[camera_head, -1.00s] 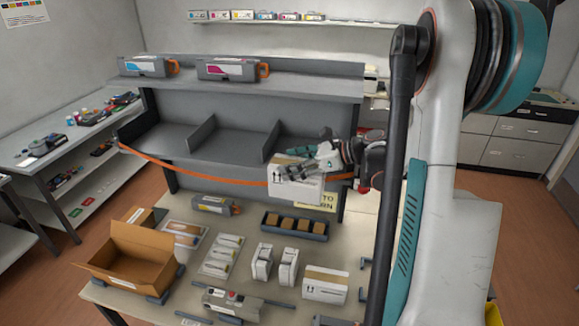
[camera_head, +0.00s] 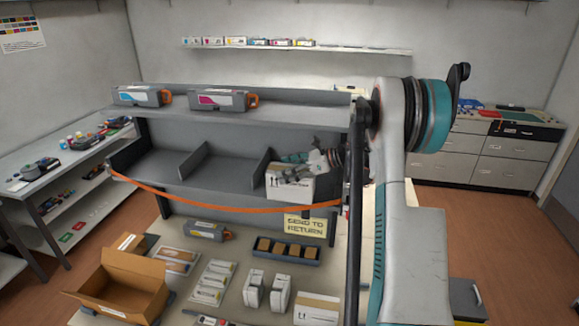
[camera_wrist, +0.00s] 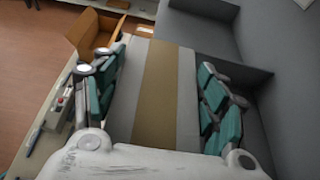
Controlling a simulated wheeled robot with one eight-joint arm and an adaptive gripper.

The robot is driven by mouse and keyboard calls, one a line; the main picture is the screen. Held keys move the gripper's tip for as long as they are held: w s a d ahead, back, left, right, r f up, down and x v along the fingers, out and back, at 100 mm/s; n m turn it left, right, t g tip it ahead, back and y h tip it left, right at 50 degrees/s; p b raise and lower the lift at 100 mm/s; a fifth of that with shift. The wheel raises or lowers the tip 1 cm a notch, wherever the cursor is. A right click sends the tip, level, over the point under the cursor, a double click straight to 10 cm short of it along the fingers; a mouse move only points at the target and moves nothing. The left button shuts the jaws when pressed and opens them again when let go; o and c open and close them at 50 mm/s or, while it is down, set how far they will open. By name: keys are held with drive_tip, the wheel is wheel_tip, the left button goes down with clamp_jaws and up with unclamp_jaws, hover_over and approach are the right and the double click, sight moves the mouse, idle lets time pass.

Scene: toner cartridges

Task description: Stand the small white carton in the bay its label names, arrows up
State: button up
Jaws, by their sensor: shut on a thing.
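My gripper (camera_head: 308,168) is shut on a white carton (camera_head: 292,187), its fingers on either side. In the wrist view, the carton's tan tape strip (camera_wrist: 158,90) runs between the teal-padded fingers. In the head view the carton looks upright, with small dark marks on its front; their wording is too small to read. It is at the right-hand bay (camera_head: 262,150) of the grey shelf, just right of a divider. Whether it rests on the bay floor, I cannot tell. The arm hides the bay's right end. Cyan (camera_head: 142,96) and magenta (camera_head: 223,100) cartridges lie above the other bays.
An orange strap (camera_head: 225,208) sags across the shelf front, close below the carton.

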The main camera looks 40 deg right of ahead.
sight(290, 165)
drive_tip(key=shift+w+d+r, duration=0.1)
drive_tip(key=shift+w+d, duration=0.2)
drive_tip(key=shift+d, duration=0.05)
drive_tip(key=shift+w+d+f+p, duration=0.25)
drive_tip(key=shift+w+d+p, duration=0.1)
drive_tip(key=shift+w+d, duration=0.25)
drive_tip(key=shift+w+d+f+p, duration=0.25)
drive_tip(key=shift+w+d+p, duration=0.15)
drive_tip(key=shift+d, duration=0.2)
drive_tip(key=shift+f, duration=0.25)
drive_tip(key=shift+s+a, duration=0.1)
drive_tip(key=shift+a, duration=0.1)
drive_tip(key=shift+d+f, duration=0.1)
drive_tip(key=shift+f, duration=0.05)
drive_tip(key=o, duration=1.8)
drive_tip(key=b+v, duration=0.2)
drive_tip(key=v, duration=1)
drive_tip(key=shift+r, duration=0.2)
